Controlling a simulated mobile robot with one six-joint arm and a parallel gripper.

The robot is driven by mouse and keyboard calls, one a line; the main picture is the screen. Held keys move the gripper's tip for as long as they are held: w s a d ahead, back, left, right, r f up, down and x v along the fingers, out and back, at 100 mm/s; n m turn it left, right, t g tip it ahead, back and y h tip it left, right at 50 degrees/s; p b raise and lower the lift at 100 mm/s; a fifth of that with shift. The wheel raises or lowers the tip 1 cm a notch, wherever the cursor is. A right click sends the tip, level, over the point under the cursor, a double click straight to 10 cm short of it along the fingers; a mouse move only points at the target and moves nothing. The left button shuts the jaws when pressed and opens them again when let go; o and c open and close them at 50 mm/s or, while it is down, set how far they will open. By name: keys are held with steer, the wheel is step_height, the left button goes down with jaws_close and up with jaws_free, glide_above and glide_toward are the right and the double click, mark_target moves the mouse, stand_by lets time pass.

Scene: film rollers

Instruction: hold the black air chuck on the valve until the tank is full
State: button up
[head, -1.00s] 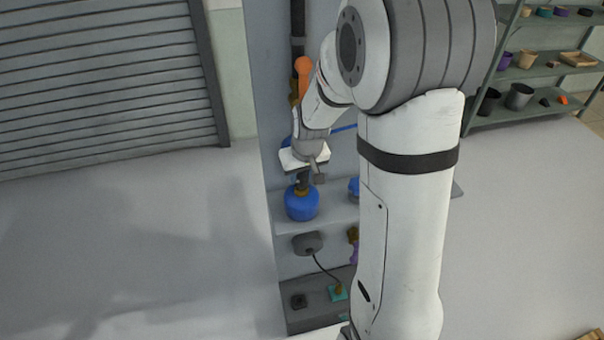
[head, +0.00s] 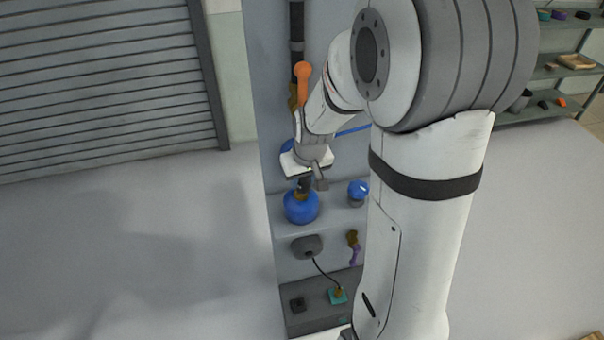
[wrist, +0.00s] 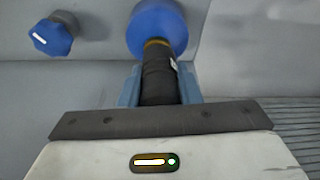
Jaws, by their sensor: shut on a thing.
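The blue tank (head: 301,207) stands on a grey shelf of the panel, with a brass collar (wrist: 157,43) at its top. The black air chuck (wrist: 159,78) is upright above it, its lower end meeting the collar; the valve itself is hidden. My gripper (head: 304,184) is above the tank, its blue-grey fingers (wrist: 159,86) shut on the chuck from both sides. A blue round knob or gauge (head: 357,191) with a white mark sits right of the tank; it also shows in the wrist view (wrist: 52,35). I cannot read a fill level.
An orange-topped lever (head: 303,71) and a blue hose (head: 352,130) are on the panel behind my arm. A grey round part (head: 307,246) with a black cable hangs below the shelf. A shelf rack (head: 570,71) stands far right. Floor (head: 130,240) at left is clear.

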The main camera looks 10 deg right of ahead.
steer(key=s, duration=0.7)
steer(key=shift+s+b, duration=0.2)
steer(key=shift+b, duration=0.2)
steer(key=shift+f, duration=0.1)
